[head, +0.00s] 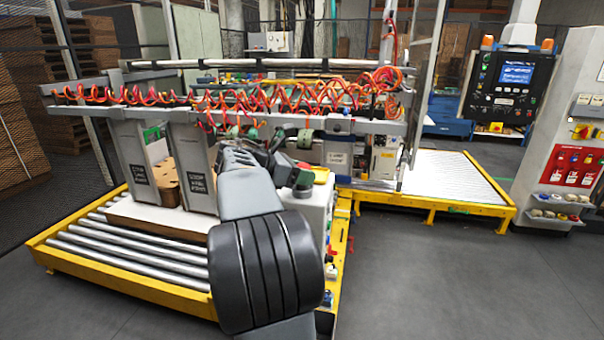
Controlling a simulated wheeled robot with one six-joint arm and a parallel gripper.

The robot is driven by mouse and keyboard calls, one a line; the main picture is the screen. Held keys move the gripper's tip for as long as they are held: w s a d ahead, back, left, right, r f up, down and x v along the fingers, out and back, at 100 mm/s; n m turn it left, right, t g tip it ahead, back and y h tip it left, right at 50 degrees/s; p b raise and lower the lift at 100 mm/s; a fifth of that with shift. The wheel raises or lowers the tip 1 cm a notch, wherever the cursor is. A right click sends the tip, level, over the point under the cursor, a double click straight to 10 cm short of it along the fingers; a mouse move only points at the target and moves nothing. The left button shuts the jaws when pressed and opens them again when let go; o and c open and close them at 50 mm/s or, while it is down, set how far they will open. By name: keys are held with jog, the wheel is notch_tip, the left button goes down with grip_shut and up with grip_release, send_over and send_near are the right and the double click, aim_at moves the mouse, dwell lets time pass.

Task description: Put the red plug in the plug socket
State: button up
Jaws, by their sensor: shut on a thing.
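My arm reaches from the lower middle up to the stacker in the head view. My gripper (288,170) is at its far end, close above a white cabinet (316,212), and is small and partly hidden by my own wrist. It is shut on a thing. A small bit of red, which may be the red plug (303,166), shows at its tip; its shape is not clear. I cannot make out the plug socket for certain. Small red and blue fittings (328,297) show low on the cabinet's right side, partly behind my arm.
A yellow-framed roller conveyor (130,262) lies at left, with a second one (455,182) at right. Orange coiled hoses (240,98) hang along the stacker's beam. A control panel (512,80) and a red lockout board (576,166) stand at right. The floor at lower right is clear.

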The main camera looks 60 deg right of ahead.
jog(key=shift+f, duration=0.75)
grip_shut()
jog(key=o, duration=1.1)
grip_release()
jog(key=shift+s+a, duration=0.1)
jog(key=shift+s, duration=0.05)
jog(key=shift+o, duration=0.9)
jog(key=shift+d, duration=0.35)
jog(key=shift+a+r, duration=0.2)
jog(key=shift+a, duration=0.05)
jog(key=shift+w+a+r, duration=0.15)
jog(key=shift+w+a, duration=0.05)
jog(key=shift+w, duration=0.15)
jog(key=v, duration=1.3)
